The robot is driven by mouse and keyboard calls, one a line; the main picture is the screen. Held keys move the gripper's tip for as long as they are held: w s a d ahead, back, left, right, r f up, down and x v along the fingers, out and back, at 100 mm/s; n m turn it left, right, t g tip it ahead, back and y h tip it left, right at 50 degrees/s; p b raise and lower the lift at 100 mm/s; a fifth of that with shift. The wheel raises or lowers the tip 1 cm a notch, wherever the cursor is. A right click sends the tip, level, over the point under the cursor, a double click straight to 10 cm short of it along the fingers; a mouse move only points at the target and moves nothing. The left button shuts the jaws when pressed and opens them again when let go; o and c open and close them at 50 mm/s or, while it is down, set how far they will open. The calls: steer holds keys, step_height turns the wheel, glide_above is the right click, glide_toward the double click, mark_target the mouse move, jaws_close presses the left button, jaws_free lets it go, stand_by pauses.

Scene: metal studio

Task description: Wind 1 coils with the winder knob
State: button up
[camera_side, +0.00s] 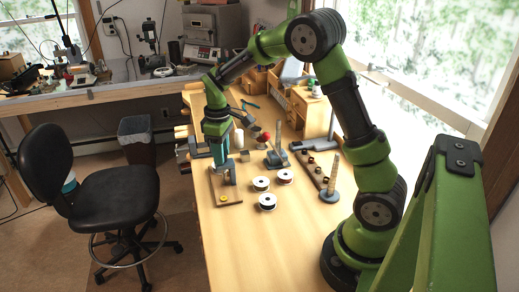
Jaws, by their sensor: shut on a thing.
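My gripper (222,168) points straight down at the near left of the wooden bench (265,245). Its fingers are shut over a small winder (230,179) near the bench's left edge. The winder knob is hidden between the fingers, and its turning angle cannot be made out. A thin brown frame (230,204) with a small yellow part lies at the winder's front. Any wire on the winder is too small to tell.
Three white-rimmed spools (267,202) lie just right of the winder. A tapered post on a grey base (330,194) stands farther right, beside a dark strip of small parts (308,168). Small drawers (306,108) stand at the back. The bench front is clear.

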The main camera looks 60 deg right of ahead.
steer(key=m, duration=0.5)
steer(key=shift+m, duration=0.3)
steer(key=m, duration=1.1)
steer(key=shift+a+m, duration=0.1)
steer(key=shift+m, duration=0.3)
steer(key=m, duration=0.6)
steer(key=shift+w+r, duration=0.1)
steer(key=o, duration=1)
steer(key=shift+o, duration=0.2)
